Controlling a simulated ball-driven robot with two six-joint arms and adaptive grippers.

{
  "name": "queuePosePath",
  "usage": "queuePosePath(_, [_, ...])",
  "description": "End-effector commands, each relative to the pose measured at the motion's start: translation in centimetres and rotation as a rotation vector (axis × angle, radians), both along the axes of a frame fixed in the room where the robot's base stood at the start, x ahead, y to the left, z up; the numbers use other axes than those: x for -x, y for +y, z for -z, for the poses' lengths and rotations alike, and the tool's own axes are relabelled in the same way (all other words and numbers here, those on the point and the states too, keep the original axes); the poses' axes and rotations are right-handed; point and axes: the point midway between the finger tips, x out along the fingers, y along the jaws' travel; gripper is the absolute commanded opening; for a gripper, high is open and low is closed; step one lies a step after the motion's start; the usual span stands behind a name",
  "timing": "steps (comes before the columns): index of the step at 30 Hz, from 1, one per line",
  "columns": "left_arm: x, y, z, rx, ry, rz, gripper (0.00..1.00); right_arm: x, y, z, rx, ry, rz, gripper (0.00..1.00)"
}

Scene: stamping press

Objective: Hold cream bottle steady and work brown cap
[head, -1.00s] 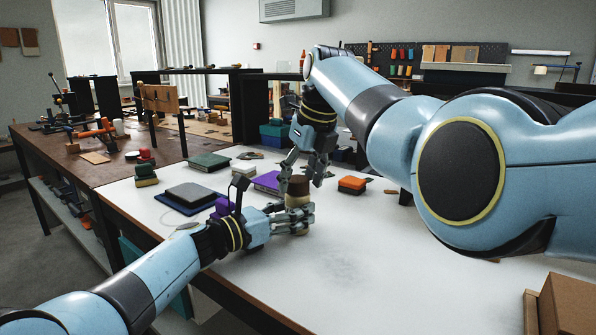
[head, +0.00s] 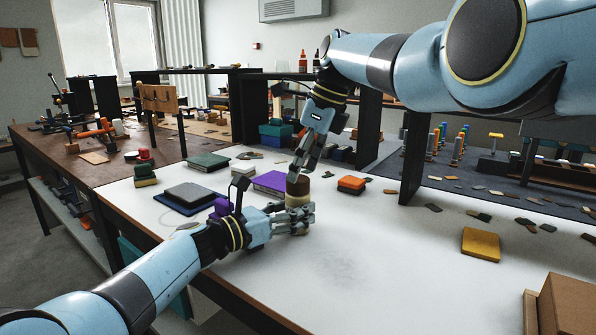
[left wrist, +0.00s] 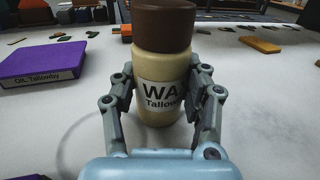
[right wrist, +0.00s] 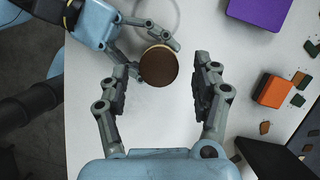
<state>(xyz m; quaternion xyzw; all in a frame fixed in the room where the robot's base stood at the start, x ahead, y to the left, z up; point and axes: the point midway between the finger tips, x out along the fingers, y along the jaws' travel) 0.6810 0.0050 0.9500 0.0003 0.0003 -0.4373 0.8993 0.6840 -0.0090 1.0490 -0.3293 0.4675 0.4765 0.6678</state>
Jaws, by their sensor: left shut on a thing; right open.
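The cream bottle (left wrist: 160,75) stands upright on the white table, with a label reading "WA" and "Tallow" in the left wrist view. The brown cap (left wrist: 162,25) sits on top of it; it also shows from above in the right wrist view (right wrist: 158,65). My left gripper (head: 298,219) is shut around the bottle's body from the left, below the cap. My right gripper (right wrist: 160,85) is open above the bottle, its fingers on either side of the cap and apart from it in the right wrist view. In the head view the bottle is mostly hidden by my left fingers.
A purple box (head: 270,182) lies behind the bottle, and an orange-and-black block (head: 351,185) is to its right. A dark book (head: 194,195) lies to the left. A yellow pad (head: 481,245) and a cardboard box (head: 565,305) are at the right. The table's front middle is clear.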

Motion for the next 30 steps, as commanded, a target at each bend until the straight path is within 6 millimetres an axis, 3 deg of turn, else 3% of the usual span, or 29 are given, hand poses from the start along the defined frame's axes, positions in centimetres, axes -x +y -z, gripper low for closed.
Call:
queuePosePath(14, [0.1,0.1,0.4,-0.003,0.005,-0.001,0.0,0.2,-0.1,0.3,0.001,0.002,0.004,0.65])
queuePosePath(23, [0.1,0.1,0.4,-0.003,0.004,-0.001,0.0,0.3,-0.1,2.3,0.001,0.003,0.004,0.65])
queuePosePath(30, [0.1,0.1,0.4,-0.004,0.004,-0.001,0.0,0.2,-0.1,2.5,0.001,0.001,0.005,0.63])
